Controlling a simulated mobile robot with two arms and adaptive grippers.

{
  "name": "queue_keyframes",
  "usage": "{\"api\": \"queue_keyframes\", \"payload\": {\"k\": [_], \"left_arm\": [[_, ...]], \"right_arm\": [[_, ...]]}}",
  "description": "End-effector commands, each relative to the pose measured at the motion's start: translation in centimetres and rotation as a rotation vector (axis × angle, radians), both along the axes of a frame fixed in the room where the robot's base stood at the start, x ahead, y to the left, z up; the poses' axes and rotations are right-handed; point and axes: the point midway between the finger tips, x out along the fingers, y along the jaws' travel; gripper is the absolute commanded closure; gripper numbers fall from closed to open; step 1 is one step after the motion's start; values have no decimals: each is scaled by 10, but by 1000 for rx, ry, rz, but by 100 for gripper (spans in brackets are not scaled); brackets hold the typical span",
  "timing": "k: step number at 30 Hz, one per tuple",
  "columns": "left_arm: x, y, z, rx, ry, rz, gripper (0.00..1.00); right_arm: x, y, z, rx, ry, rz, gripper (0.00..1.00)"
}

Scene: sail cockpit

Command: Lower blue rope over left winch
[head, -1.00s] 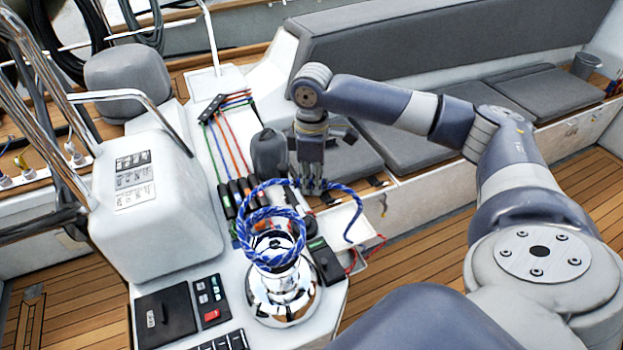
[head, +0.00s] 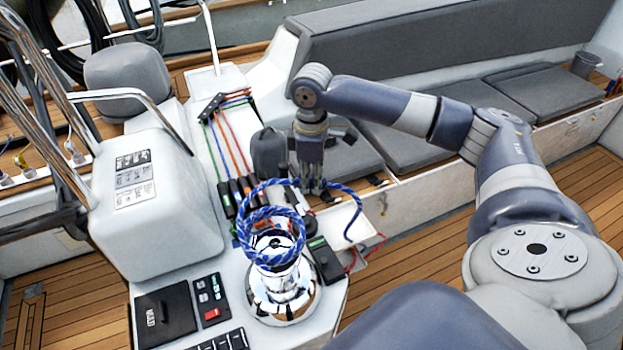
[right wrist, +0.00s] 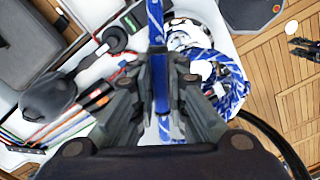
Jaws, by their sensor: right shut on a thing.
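The blue and white rope (head: 268,262) hangs in loops around the top of the chrome left winch (head: 290,300); the drum's top shows through the loops. A length of it arches right to my right gripper (head: 314,190). That gripper points down beyond the winch, shut on the rope, which shows between its fingers in the right wrist view (right wrist: 161,85). The rope's other end hangs down right of the gripper. I cannot tell whether the loops touch the drum. A small dark two-pronged part (right wrist: 304,48) at the right wrist view's right edge looks like my left gripper; its opening is unclear.
A covered grey winch (head: 268,152) stands just left of the right gripper. Rope clutches (head: 235,195) with coloured lines lie behind the chrome winch. A white pedestal (head: 150,210) and switch panels (head: 210,298) are to the left. Cushioned benches (head: 345,160) are behind.

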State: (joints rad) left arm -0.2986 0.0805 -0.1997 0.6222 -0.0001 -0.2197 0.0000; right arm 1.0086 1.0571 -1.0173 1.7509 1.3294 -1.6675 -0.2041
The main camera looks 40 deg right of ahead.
Motion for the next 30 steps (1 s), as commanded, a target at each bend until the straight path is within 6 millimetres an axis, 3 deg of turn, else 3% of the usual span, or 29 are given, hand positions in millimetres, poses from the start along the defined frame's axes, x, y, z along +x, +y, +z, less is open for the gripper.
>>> {"api": "queue_keyframes", "payload": {"k": [5,21,30], "left_arm": [[0,-1,-1,-1,0,0,60],[-1,-1,-8,-1,2,-1,60],[-2,-1,-8,-1,4,-1,60]], "right_arm": [[0,0,-4,0,0,0,100],[-1,0,-45,1,2,-1,100],[0,0,-49,0,-1,0,100]]}}
